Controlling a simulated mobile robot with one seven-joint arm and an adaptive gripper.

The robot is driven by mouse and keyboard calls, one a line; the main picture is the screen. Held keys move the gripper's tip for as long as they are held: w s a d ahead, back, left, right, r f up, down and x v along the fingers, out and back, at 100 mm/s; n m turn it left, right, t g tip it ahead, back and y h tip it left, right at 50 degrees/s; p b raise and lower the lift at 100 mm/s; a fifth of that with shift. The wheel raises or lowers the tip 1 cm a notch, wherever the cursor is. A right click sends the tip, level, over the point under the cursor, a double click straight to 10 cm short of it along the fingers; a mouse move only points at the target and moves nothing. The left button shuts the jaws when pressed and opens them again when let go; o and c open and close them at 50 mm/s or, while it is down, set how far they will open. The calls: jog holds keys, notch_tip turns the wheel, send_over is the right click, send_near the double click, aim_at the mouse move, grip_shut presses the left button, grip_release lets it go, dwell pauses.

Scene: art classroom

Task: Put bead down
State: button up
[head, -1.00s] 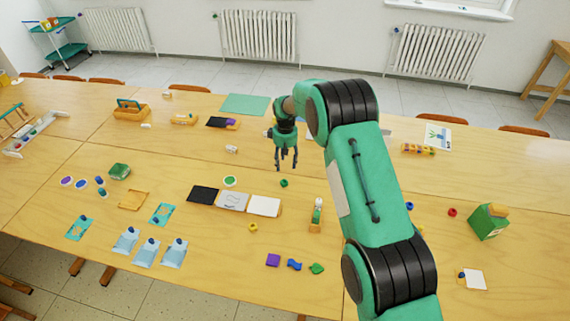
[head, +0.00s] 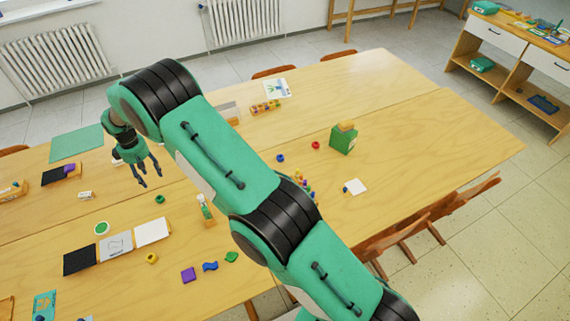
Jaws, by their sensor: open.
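My gripper (head: 151,180) is open above the left part of the table, fingers pointing down, with nothing visible between them. A green bead (head: 159,199) lies on the table just below the gripper in the picture, apart from the fingertips. A yellow bead (head: 152,258) lies nearer, beside the white card. A blue bead (head: 280,157) and a red bead (head: 315,145) lie to the right of my arm. Which bead the task means I cannot tell.
A green box (head: 344,139) stands right of the red bead. A small bottle on a wooden stand (head: 206,211) is right of the green bead. Black, grey and white cards (head: 116,246) lie in a row at left. The table's right end is clear.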

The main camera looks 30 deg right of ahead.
jog(key=s+d+r+m+t, duration=0.1)
jog(key=s+d+r, duration=0.4)
jog(key=r, duration=0.5)
jog(key=s+d+r+m, duration=0.2)
jog(key=d+r, duration=0.5)
jog(key=r, duration=0.4)
jog(key=s+d+r+m+t, duration=0.1)
jog(key=s+d+r, duration=0.4)
jog(key=r, duration=0.5)
jog(key=s+d+r+m+t, duration=0.1)
jog(key=s+d+r+m, duration=0.2)
jog(key=s+d+r, duration=0.95)
jog(key=s+d+m, duration=0.1)
jog(key=s+d, duration=0.2)
jog(key=s, duration=0.6)
jog(key=s+d+f+m+t, duration=0.1)
jog(key=s+d, duration=0.1)
jog(key=s, duration=0.7)
jog(key=s+d+m+t, duration=0.1)
jog(key=s+d, duration=0.2)
jog(key=s, duration=0.7)
jog(key=shift+d+f+m, duration=0.35)
jog(key=shift+f+m, duration=0.05)
jog(key=shift+s, duration=0.1)
jog(key=shift+f+b, duration=1.45)
jog(key=shift+b, duration=0.05)
